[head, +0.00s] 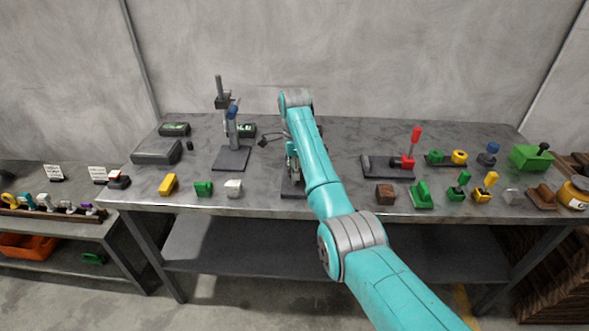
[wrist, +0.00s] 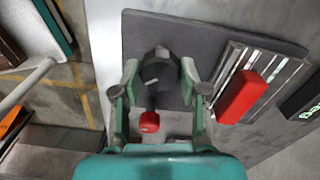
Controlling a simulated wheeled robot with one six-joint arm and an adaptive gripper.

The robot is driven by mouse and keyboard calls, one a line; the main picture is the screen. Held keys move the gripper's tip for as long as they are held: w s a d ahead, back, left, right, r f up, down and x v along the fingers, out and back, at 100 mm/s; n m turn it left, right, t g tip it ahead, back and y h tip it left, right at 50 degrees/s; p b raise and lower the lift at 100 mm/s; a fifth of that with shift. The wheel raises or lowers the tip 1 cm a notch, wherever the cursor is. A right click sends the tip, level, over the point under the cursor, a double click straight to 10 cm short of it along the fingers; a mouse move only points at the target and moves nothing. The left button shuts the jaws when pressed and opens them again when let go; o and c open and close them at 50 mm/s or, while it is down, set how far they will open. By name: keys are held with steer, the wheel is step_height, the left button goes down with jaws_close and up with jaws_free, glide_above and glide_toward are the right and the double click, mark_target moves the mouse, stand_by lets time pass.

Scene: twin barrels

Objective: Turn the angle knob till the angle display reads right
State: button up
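In the wrist view a round black knob (wrist: 158,68) with a pale pointer line sits on a dark plate (wrist: 212,28). My gripper (wrist: 160,76) is open, with one finger on each side of the knob; small gaps seem to show, but I cannot tell if either finger touches. A dark lever with a red end (wrist: 150,122) reaches from the knob toward my palm. A dark display (wrist: 310,110) with green characters is cut off at the right edge and unreadable. In the head view my gripper (head: 292,160) is over a dark plate (head: 292,190), mostly hidden by my arm.
A red block (wrist: 242,97) sits on a striped rail beside my right finger. In the head view a stand (head: 232,158) is left of my arm and a red-handled clamp (head: 410,150) is right. Several small blocks line the bench's front edge (head: 270,212).

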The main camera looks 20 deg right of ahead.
steer(key=shift+c, duration=0.9)
steer(key=n, duration=0.9)
steer(key=shift+n, duration=0.3)
steer(key=n, duration=0.5)
steer(key=shift+a, duration=0.1)
steer(key=n, duration=0.5)
steer(key=shift+n, duration=0.3)
